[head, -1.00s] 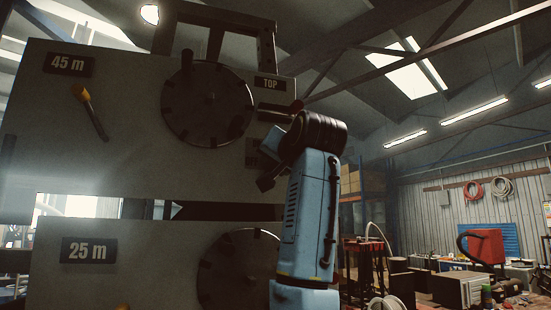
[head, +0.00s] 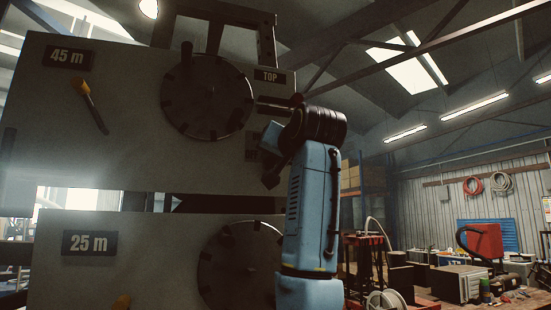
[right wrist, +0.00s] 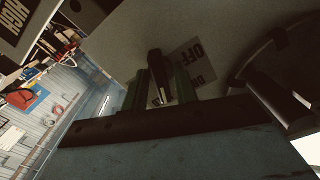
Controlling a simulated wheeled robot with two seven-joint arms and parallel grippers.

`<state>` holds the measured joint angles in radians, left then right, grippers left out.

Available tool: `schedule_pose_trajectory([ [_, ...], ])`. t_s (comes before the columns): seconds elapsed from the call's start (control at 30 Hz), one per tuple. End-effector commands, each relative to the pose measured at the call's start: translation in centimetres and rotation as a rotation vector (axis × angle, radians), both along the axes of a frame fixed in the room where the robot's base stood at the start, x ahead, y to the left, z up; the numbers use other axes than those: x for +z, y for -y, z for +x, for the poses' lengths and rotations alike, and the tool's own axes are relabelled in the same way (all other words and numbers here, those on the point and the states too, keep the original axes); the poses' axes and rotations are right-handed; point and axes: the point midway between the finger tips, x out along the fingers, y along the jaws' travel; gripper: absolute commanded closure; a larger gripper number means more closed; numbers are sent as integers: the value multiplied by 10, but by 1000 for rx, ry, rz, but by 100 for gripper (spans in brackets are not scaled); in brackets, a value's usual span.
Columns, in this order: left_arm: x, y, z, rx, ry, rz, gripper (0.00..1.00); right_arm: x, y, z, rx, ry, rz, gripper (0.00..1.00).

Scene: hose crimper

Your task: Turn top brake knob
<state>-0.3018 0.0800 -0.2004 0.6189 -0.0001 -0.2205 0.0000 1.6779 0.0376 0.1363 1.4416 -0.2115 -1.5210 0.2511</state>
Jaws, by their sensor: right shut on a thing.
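The top brake knob (right wrist: 156,64) is a dark knob on the grey panel in the right wrist view, beside a label (right wrist: 195,53) reading OFF. My right gripper (right wrist: 164,82) is shut on it, with one finger on each side. In the head view my right gripper (head: 272,106) reaches the panel below the TOP label (head: 270,77), right of the large dark disc (head: 207,97). The knob is hard to make out there, in shadow and beside my wrist. My left gripper is not in view.
A 45 m label (head: 67,57) and a yellow-tipped lever (head: 89,101) are on the upper panel. A lower panel has a 25 m label (head: 90,243) and a second disc (head: 240,268). Workshop benches and a red machine (head: 484,243) stand farther off at right.

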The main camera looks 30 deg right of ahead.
Motion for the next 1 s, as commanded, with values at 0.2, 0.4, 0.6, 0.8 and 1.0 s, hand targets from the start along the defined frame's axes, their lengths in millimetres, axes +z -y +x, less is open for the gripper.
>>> schedule_pose_trajectory([
  [0.2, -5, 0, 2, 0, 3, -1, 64, -1, 1, 0, -2, -44, -183, 94],
  [0.4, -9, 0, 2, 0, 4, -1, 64, 0, 2, -1, -4, -88, -369, 94],
  [0.6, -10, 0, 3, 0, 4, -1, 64, 0, 2, -1, -4, -131, -547, 94],
  [0.8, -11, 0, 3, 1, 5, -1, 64, 0, 3, -1, -2, -167, -695, 94],
  [1.0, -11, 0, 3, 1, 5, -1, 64, 0, 2, -1, -1, -192, -802, 94],
])
